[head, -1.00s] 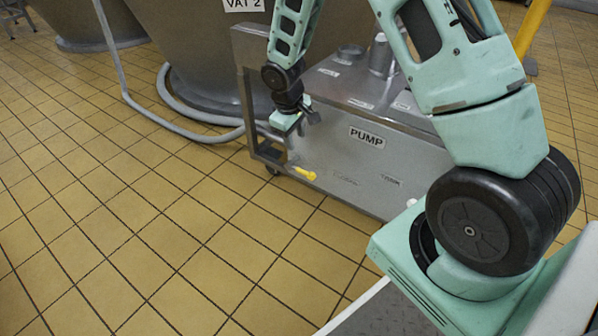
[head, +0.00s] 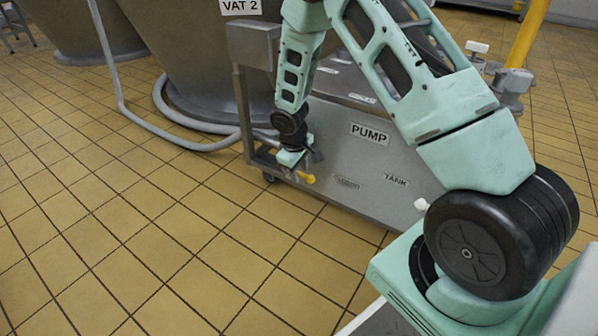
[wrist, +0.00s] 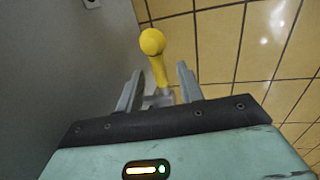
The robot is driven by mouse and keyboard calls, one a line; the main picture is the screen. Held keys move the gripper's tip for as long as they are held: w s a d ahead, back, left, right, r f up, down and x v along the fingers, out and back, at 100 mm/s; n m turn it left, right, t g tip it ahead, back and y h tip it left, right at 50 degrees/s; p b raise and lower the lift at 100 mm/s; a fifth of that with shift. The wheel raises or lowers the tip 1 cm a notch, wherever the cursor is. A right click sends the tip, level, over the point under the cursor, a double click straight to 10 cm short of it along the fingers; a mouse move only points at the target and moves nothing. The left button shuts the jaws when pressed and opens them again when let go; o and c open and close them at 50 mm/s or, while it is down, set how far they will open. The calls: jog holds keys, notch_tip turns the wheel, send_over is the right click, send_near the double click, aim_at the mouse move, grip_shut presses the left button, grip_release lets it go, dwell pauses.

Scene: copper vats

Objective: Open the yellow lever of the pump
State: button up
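The pump (head: 372,160) is a grey metal box on wheels, labelled PUMP. Its yellow lever (head: 307,178) sticks out low on the front face, near the left end. In the wrist view the lever (wrist: 157,60) has a round yellow knob and a shaft that runs down between my two fingers. My gripper (wrist: 159,85) is open, with one finger on each side of the lever and a visible gap to each. In the head view my gripper (head: 303,160) is just above the lever and partly hides its base.
A grey hose (head: 140,118) runs along the floor left of the pump to VAT 2 (head: 185,50). The pump's grey wall (wrist: 70,70) is close on the left in the wrist view. Tiled floor (head: 150,250) in front is clear.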

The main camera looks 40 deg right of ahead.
grip_shut()
jog(key=shift+r+p, duration=0.15)
jog(key=shift+p, duration=0.15)
